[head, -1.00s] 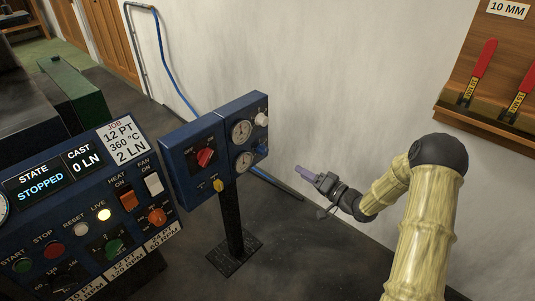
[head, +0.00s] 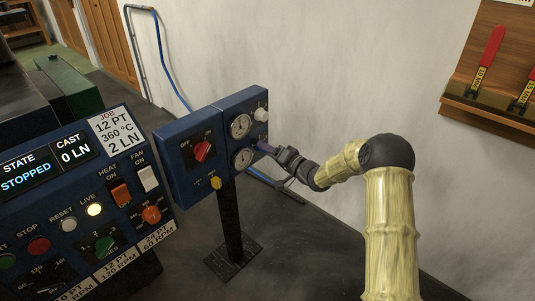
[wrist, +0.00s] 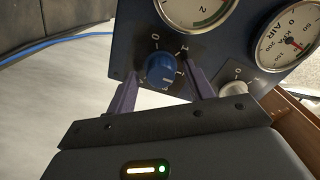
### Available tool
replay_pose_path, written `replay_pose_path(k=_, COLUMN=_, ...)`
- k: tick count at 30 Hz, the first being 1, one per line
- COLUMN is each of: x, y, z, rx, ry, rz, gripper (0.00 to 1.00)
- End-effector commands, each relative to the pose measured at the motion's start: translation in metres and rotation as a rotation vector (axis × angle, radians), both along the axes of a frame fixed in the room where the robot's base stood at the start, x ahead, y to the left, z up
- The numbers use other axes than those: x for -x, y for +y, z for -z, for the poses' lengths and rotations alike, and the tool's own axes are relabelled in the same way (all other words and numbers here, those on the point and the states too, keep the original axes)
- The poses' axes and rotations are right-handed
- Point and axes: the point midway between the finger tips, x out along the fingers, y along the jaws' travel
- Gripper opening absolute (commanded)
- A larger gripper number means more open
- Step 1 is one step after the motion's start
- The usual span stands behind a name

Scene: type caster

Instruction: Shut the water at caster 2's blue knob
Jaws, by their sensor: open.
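The blue knob (wrist: 160,68) sits on a dark blue panel, below a gauge, with white numbered marks around it. In the head view this panel (head: 265,108) stands on a black post, and the knob is mostly hidden behind my fingers at its lower right. My gripper (head: 266,148) is at the panel's right face. In the wrist view my open gripper (wrist: 163,76) has one purple finger on each side of the knob, with gaps showing. I cannot tell exactly how deep the fingertips reach.
A white knob (wrist: 234,89) and an air gauge (wrist: 290,40) are close to the right finger. The caster console (head: 75,195) reads stopped. A wall rack (head: 490,110) is at right.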

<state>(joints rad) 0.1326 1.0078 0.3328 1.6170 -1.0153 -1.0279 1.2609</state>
Motion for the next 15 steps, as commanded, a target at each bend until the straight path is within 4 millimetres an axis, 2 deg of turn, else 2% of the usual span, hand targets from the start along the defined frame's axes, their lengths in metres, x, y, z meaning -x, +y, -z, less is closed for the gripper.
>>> replay_pose_path(k=10, x=-0.0040, y=0.0052, z=-0.0006, rx=0.000, ry=0.000, rz=0.000, gripper=0.52)
replay_pose_path(k=11, x=-0.0041, y=0.0052, z=-0.0006, rx=0.000, ry=0.000, rz=0.000, gripper=0.50)
replay_pose_path(k=15, x=-0.0040, y=0.0050, z=-0.0006, rx=0.000, ry=0.000, rz=0.001, gripper=0.23)
